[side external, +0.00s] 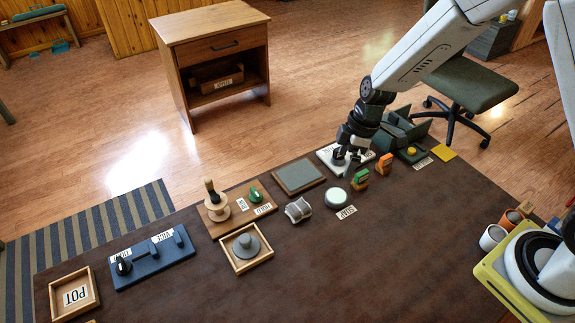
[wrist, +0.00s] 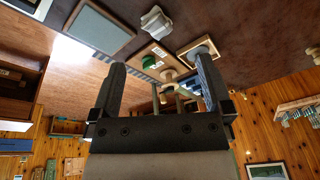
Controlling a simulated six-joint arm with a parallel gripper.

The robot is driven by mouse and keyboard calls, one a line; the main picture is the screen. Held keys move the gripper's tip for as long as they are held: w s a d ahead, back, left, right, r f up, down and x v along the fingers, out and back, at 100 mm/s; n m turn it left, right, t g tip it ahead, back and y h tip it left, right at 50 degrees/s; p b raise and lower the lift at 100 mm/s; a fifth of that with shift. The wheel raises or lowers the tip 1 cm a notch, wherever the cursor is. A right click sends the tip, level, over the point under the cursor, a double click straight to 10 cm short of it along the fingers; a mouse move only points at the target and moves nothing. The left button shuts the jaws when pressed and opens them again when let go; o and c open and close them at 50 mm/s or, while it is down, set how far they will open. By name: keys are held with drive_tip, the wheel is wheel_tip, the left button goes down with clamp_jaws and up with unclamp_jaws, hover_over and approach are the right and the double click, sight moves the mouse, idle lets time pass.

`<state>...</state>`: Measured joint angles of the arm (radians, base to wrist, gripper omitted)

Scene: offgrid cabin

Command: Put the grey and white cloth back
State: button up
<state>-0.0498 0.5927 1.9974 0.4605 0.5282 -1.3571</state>
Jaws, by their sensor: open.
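The grey and white cloth (side external: 298,210) lies folded or bunched on the dark brown table, left of a round pale disc. It also shows at the top of the wrist view (wrist: 155,22). My gripper (side external: 348,171) is above the table's far side, to the right of the cloth and apart from it. In the wrist view its two fingers (wrist: 158,85) are spread wide with nothing held between them. A wood-framed grey pad (side external: 299,176) lies just beyond the cloth; it also shows in the wrist view (wrist: 98,26).
A white labelled board (side external: 326,153) lies by my gripper, with orange and green pieces (side external: 361,179) nearby. The pale disc (side external: 337,198), a peg board (side external: 236,208) and a wooden tray with a grey knob (side external: 263,262) surround the cloth. The table's front middle is clear.

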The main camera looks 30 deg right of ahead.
drive_tip(key=s+d+r+m+t+h, duration=0.1)
drive_tip(key=s+d+r+m, duration=0.2)
drive_tip(key=s+m, duration=0.2)
drive_tip(key=s+d+r+m+t+h, duration=0.1)
drive_tip(key=s+d+r+m, duration=0.2)
drive_tip(key=s+m, duration=0.3)
drive_tip(key=shift+s+r+m+h, duration=0.35)
drive_tip(key=shift+s+r, duration=0.45)
drive_tip(key=shift+s, duration=0.4)
